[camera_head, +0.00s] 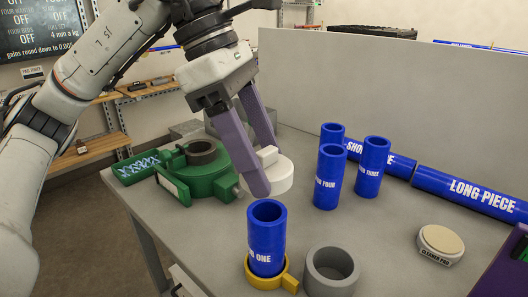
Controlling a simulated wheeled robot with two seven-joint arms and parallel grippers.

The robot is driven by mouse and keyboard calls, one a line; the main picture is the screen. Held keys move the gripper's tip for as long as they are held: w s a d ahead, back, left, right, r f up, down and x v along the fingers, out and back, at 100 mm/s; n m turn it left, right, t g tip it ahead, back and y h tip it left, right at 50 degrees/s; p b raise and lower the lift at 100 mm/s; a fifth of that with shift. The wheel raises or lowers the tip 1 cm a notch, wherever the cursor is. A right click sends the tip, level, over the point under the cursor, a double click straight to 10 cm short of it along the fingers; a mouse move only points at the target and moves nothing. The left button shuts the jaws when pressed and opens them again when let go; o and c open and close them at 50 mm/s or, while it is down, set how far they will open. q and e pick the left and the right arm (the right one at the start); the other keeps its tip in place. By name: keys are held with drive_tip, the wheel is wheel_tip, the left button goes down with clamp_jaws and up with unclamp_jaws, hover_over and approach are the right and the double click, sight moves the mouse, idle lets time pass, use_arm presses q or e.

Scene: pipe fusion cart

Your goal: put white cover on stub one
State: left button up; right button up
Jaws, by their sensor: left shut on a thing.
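Stub one is the blue upright tube (266,238) at the front of the table, standing in a yellow ring holder (270,281), its open top facing up. The white cover (268,171) is a round cap with a raised grip on top. My left gripper (265,168) has its purple fingers shut on the white cover, behind stub one and apart from it. The far finger is partly hidden by the cover. At the right edge, a purple part (503,266) shows, but no pair of fingertips of my right gripper can be seen.
A green clamp tool (205,175) stands left of the cover. Several blue stubs (328,178) stand at the back middle. The long piece (470,190) lies at right. A grey ring (330,272) sits beside stub one. A cleaner pad (440,241) lies at right on clear table.

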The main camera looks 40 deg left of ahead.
sight(268, 211)
use_arm(q)
drive_tip(key=shift+f+b, duration=1.15)
drive_tip(key=shift+f, duration=0.2)
drive_tip(key=shift+w+f+b, duration=0.1)
drive_tip(key=shift+f+b, duration=0.85)
drive_tip(key=shift+f, duration=0.15)
use_arm(e)
drive_tip(key=shift+w+a+f, duration=0.25)
drive_tip(key=shift+w+f, duration=0.1)
drive_tip(key=shift+f, duration=0.15)
drive_tip(key=shift+w+a+f, duration=0.25)
drive_tip(key=shift+w+f, duration=0.05)
drive_tip(key=shift+f, duration=0.2)
drive_tip(key=shift+r, duration=0.1)
drive_tip(key=shift+s+f, duration=0.15)
drive_tip(key=shift+f, duration=0.05)
use_arm(q)
drive_tip(key=shift+f+b, duration=1.3)
drive_tip(key=shift+f, duration=0.4)
use_arm(e)
drive_tip(key=shift+f, duration=1.3)
use_arm(q)
drive_tip(key=o, duration=1.1)
drive_tip(key=shift+r, duration=0.1)
